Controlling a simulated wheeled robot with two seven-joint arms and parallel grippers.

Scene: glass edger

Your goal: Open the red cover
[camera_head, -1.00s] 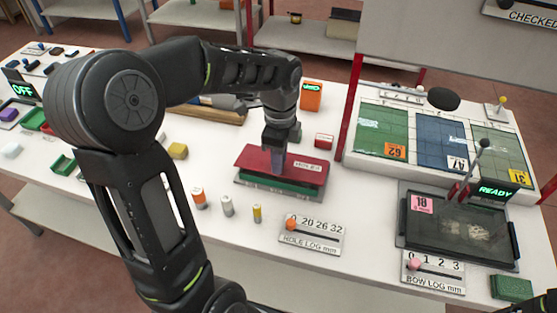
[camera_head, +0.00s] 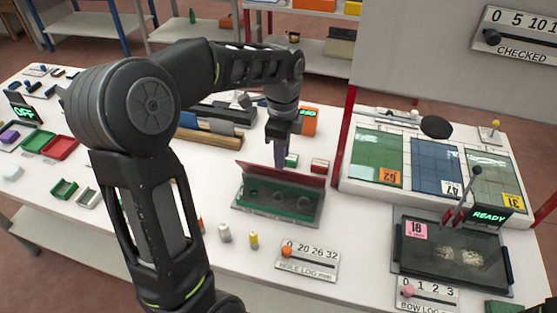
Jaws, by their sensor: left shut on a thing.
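The red cover (camera_head: 285,173) stands raised along the back edge of its grey base (camera_head: 262,213). Below it the green inside (camera_head: 280,200) with several round recesses is exposed. My left gripper (camera_head: 281,156) points down at the cover's upper edge, left of its middle, and is shut. The cover's edge at the fingers is partly hidden by them, so the exact grip is hard to see. My right gripper is not in view.
The HOLE LOG plate (camera_head: 308,262) and small cylinders (camera_head: 224,233) stand in front. A red post (camera_head: 343,138) and the tile panel (camera_head: 430,195) stand to the right.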

